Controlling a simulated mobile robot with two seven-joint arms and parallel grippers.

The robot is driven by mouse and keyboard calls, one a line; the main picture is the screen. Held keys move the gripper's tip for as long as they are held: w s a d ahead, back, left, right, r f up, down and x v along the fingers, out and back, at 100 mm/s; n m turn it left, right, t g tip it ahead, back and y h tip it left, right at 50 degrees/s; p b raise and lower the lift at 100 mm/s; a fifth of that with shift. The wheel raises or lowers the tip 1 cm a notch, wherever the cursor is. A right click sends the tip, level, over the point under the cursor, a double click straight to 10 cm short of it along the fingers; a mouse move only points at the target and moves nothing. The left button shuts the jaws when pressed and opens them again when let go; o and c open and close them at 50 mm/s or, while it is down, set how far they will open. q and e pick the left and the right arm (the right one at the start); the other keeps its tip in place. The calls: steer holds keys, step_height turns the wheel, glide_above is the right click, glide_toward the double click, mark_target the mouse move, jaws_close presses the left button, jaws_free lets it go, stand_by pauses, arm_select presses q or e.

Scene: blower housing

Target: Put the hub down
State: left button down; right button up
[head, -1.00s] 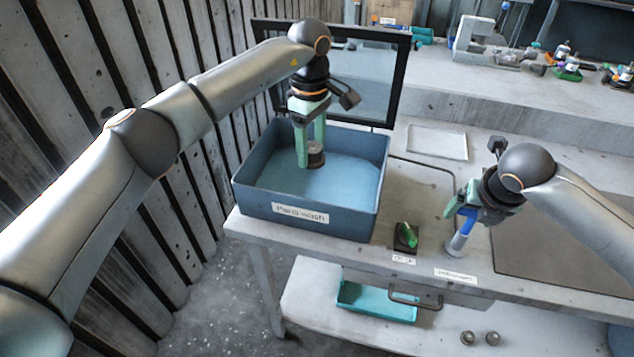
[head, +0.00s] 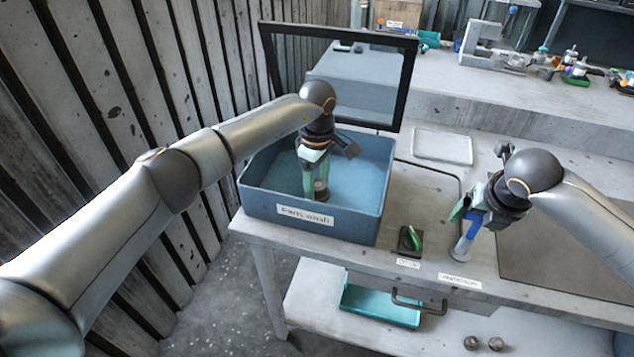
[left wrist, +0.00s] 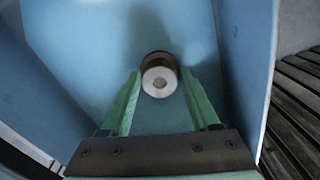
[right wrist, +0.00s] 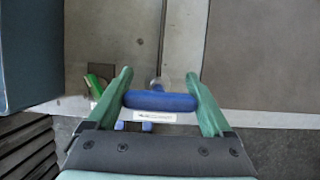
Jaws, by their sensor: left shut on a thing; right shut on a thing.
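The hub (head: 322,193), a short dark brown cylinder, is held by my left gripper (head: 317,188) inside the blue parts wash bin (head: 262,210). My right gripper (head: 467,207) is shut on a blue-handled tool (head: 464,244) with a pale cylindrical end, over the bench front. The tool's blue handle (right wrist: 160,101) shows in the right wrist view.
A dark framed panel (head: 262,80) stands behind the bin. A black block with a green part (head: 410,240) sits right of the bin. A pale tray (head: 443,147) lies further back. A slatted wall (head: 110,110) is close on the left.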

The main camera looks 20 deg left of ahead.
mark_target(317, 184)
arm_select(q)
steer(key=shift+f, duration=0.15)
steer(key=shift+c, duration=0.6)
jaws_free()
step_height(317, 184, up, 12)
steer(key=shift+r, duration=0.2)
